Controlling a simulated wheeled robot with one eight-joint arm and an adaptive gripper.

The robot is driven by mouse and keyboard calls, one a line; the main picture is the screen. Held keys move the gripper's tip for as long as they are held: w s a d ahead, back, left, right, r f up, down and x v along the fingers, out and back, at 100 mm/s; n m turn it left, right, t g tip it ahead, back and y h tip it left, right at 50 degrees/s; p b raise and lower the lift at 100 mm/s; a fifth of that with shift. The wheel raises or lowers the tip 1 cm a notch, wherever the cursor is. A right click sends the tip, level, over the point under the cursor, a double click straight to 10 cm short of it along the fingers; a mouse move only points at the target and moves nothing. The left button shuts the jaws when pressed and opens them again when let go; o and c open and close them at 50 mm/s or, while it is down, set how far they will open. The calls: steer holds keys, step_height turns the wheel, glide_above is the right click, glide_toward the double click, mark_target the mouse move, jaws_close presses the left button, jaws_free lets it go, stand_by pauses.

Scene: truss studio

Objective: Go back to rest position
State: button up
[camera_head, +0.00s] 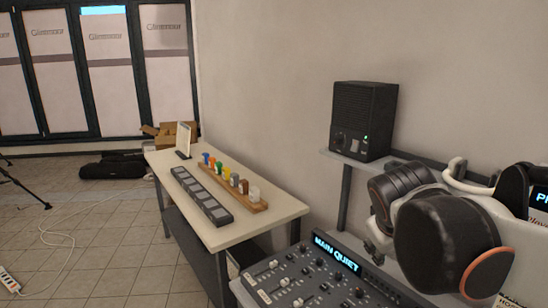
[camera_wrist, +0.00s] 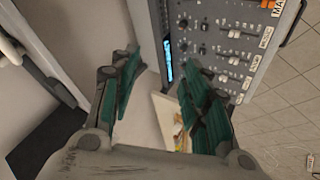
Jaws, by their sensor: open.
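My gripper (camera_wrist: 161,72) shows in the wrist view, with its two teal-padded fingers spread apart and nothing held between them. I cannot make it out in the head view. In the wrist view, the grey mixing console (camera_wrist: 232,92) lies beyond and to the right of the fingers. The same console stands at the bottom of the head view (camera_head: 272,292), with a lit "MAIN QUIET" strip (camera_head: 337,252). The pale side table (camera_wrist: 160,108) shows between the fingers, farther off.
In the head view, the side table (camera_head: 284,207) holds a wooden rack (camera_head: 232,187) of several coloured pieces and a grey strip (camera_head: 201,195). A black speaker (camera_head: 361,121) stands on a shelf by the wall. Tiled floor (camera_head: 100,240) lies open at left, with a cable and power strip (camera_head: 9,280).

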steer(key=s+a+f+m+y+b, duration=0.2)
steer(key=s+a+f+m+y, duration=0.1)
steer(key=s+f, duration=0.6)
steer(key=s+m, duration=0.1)
steer(key=s, duration=0.3)
steer(key=shift+s+a+f+t, duration=0.15)
steer(key=shift+a+f+t, duration=0.15)
steer(key=shift+a+f, duration=0.1)
stand_by(0.8)
